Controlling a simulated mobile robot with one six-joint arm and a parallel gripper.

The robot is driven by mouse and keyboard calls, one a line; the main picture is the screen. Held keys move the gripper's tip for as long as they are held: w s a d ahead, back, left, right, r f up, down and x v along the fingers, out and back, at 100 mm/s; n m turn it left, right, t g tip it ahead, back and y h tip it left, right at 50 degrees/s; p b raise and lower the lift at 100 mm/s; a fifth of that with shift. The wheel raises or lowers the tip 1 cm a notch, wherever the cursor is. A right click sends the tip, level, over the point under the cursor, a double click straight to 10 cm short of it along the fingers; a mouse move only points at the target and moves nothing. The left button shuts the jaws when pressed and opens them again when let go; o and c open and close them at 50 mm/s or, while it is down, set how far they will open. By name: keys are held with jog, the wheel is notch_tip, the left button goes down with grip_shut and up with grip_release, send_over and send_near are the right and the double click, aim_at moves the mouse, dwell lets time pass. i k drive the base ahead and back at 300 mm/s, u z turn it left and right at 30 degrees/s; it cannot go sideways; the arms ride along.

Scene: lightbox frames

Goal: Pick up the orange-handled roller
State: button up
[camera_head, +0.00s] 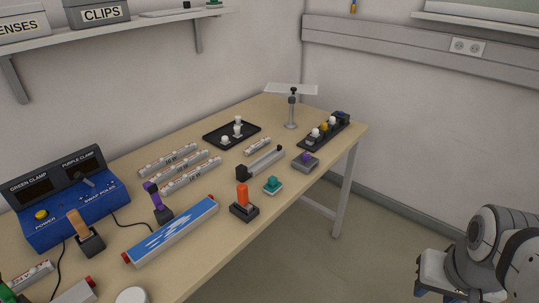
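An orange handle (242,194) stands upright in a small dark base (245,211) near the front edge of the wooden table (205,247). It looks like the orange-handled roller; its lower end is hidden in the base. My arm shows at the lower right, off the table and well apart from the handle. What looks like my gripper (438,284) is at the bottom edge of the view, partly cut off. Its fingers are not clear enough to tell open from shut.
A teal-knobbed block (272,185) sits right of the orange handle, and a long blue-and-white box (172,231) lies left. A purple handle (155,195) and a tan handle (80,225) stand in other bases. A blue control box (62,200) is at the left.

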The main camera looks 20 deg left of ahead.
aim_at(241, 203)
jog(key=u, duration=0.65)
jog(key=i, duration=0.9)
jog(key=u, duration=0.55)
jog(key=k, duration=0.9)
jog(key=u, duration=0.15)
jog(key=i, duration=0.95)
jog(key=z, duration=0.05)
